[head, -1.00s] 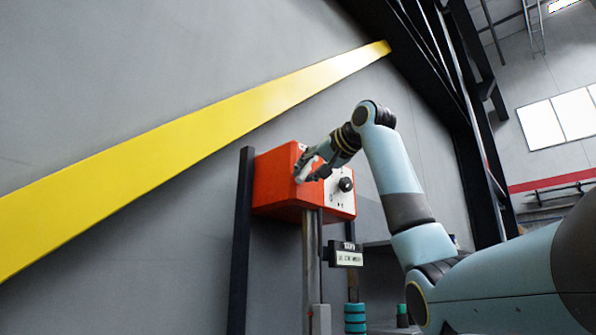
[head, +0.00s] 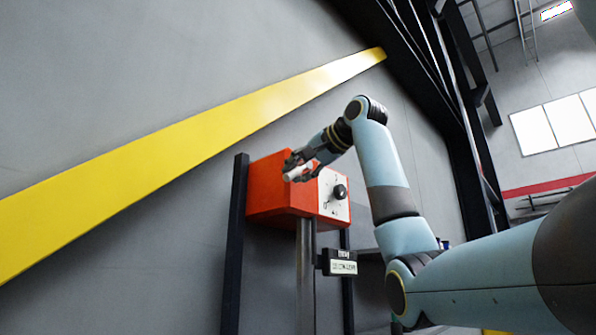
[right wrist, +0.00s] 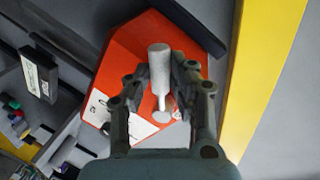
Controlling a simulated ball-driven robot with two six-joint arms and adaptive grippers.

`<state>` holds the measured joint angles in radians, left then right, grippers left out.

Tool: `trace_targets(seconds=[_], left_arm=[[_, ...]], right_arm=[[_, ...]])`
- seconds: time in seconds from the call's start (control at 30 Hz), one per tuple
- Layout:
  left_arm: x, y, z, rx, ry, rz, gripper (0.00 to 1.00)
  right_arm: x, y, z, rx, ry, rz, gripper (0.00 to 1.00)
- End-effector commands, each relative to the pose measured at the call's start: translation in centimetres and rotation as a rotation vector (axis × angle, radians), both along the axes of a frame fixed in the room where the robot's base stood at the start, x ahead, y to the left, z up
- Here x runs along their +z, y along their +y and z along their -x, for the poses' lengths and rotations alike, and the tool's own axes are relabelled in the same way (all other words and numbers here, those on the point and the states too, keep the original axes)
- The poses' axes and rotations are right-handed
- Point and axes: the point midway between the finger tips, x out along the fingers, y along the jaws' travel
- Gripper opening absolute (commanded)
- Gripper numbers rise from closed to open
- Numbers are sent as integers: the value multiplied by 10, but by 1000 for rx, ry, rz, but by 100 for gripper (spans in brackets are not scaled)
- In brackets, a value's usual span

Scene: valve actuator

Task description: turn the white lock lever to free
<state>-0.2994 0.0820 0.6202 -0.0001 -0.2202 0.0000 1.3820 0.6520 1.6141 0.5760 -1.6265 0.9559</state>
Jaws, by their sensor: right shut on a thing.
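The white lock lever (head: 296,176) sits on the orange-red actuator box (head: 268,190) in the head view. My right gripper (head: 297,165) is shut on it at the box's front edge. In the right wrist view the lever (right wrist: 159,70) is a pale rod with a rounded end, standing between the fingers of my right gripper (right wrist: 160,82). Its base lies near the box's white panel (right wrist: 140,126). The fingers partly hide the lever in the head view. My left gripper is out of view.
A black knob (head: 340,192) is on the white panel, right of the lever. A dark upright (head: 235,240) stands left of the box. A yellow beam (head: 200,128) crosses the wall behind.

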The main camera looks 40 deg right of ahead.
Motion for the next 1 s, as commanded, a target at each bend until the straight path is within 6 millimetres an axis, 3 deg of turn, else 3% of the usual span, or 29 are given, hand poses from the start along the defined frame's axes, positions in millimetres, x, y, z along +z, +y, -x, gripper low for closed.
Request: trace_targets(seconds=[0.1,0.13,0.3,0.67,1.0], left_arm=[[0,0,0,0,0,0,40],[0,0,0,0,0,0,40],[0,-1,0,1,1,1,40],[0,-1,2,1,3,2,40],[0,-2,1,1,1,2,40]], right_arm=[[1,0,0,-2,-3,1,0],[1,0,0,-2,-3,1,23],[0,0,0,-2,-2,2,43],[3,0,9,-3,-2,3,43],[18,4,79,-5,-4,3,43]])
